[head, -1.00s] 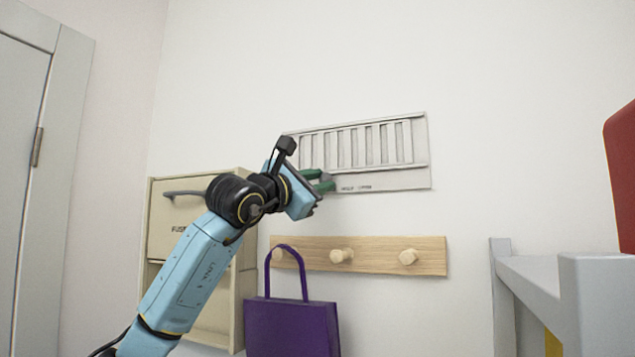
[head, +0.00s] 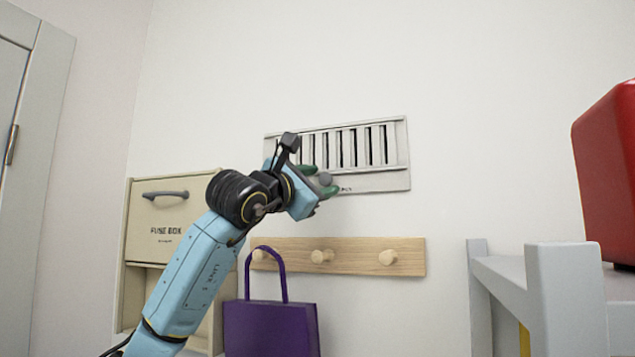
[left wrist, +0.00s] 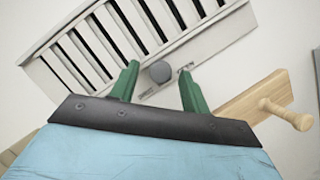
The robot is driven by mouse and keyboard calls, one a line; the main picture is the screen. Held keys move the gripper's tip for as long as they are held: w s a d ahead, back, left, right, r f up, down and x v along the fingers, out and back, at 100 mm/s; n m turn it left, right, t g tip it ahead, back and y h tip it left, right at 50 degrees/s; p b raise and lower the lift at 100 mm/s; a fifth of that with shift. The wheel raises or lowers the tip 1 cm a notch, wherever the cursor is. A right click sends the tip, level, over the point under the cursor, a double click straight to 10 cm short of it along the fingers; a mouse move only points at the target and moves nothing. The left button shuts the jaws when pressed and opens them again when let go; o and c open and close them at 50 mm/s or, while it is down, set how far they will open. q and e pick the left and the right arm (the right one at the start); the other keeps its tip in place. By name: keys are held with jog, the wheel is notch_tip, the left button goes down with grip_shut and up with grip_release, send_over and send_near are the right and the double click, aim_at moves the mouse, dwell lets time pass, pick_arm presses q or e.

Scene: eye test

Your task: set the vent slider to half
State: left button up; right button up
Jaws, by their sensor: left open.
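The white vent (head: 399,160) is on the wall, with upright slats and dark gaps between them. Its round grey slider knob (head: 325,179) sits on the strip below the slats, and part of the lettering beside it is hidden. My left gripper (head: 320,179) is open, with its green fingers on either side of the knob. In the left wrist view the knob (left wrist: 160,71) lies between the two fingertips (left wrist: 159,68), with small gaps seen at both sides. A bit of slot shows on each side of the knob. My right gripper is out of view.
A wooden peg rail (head: 350,257) is below the vent, with a purple bag (head: 270,328) in front of its left part. A cream fuse box (head: 155,215) is at the left. A grey shelf (head: 505,275) with a red object (head: 607,170) stands at the right.

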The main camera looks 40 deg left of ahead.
pick_arm(q)
jog(key=b+v, duration=0.4)
jog(key=v, duration=0.9)
jog(key=shift+s+b, duration=0.2)
jog(key=shift+b, duration=0.2)
jog(key=shift+w+f, duration=0.1)
